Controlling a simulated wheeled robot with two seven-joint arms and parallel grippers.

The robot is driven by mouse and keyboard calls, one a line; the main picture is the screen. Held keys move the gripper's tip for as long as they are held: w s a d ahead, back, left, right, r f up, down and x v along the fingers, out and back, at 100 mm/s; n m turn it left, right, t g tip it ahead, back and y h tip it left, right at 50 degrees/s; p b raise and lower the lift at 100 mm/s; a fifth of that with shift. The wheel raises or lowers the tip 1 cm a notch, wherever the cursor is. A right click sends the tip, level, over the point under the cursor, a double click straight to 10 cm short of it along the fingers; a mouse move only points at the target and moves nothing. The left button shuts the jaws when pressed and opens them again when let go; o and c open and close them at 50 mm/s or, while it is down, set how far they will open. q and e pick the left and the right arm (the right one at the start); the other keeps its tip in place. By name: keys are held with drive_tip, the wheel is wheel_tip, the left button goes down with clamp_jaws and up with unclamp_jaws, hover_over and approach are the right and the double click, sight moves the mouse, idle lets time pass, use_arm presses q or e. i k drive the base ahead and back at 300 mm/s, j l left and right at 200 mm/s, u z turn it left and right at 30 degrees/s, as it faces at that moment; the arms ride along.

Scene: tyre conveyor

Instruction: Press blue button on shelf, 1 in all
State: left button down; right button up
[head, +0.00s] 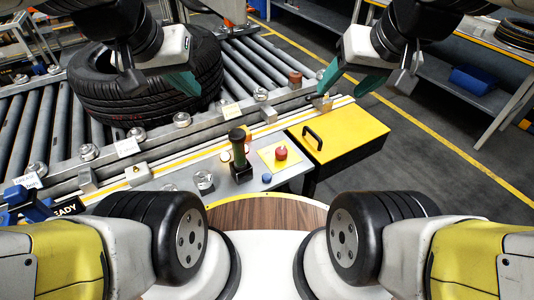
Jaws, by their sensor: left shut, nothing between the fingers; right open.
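A small round blue button (267,178) sits on the grey shelf (225,180) in front of the conveyor, left of and below a red button (281,153) on a yellow plate. My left gripper (184,84) is shut and empty, in front of the tyre at upper left, well away from the blue button. My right gripper (350,80) is open and empty at upper right, above the conveyor's edge and the yellow box. Neither gripper touches a button.
A black tyre (150,90) lies on the roller conveyor (250,60). A dark green cylinder (239,150) in a black holder stands just left of the buttons. A yellow box with a black handle (345,133) is on the right. A blue device (28,204) sits at far left.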

sight(266, 178)
drive_tip(key=k+l+u, duration=0.25)
drive_tip(key=k+u, duration=0.2)
drive_tip(key=k+l+u, duration=0.1)
drive_tip(key=k+u, duration=0.4)
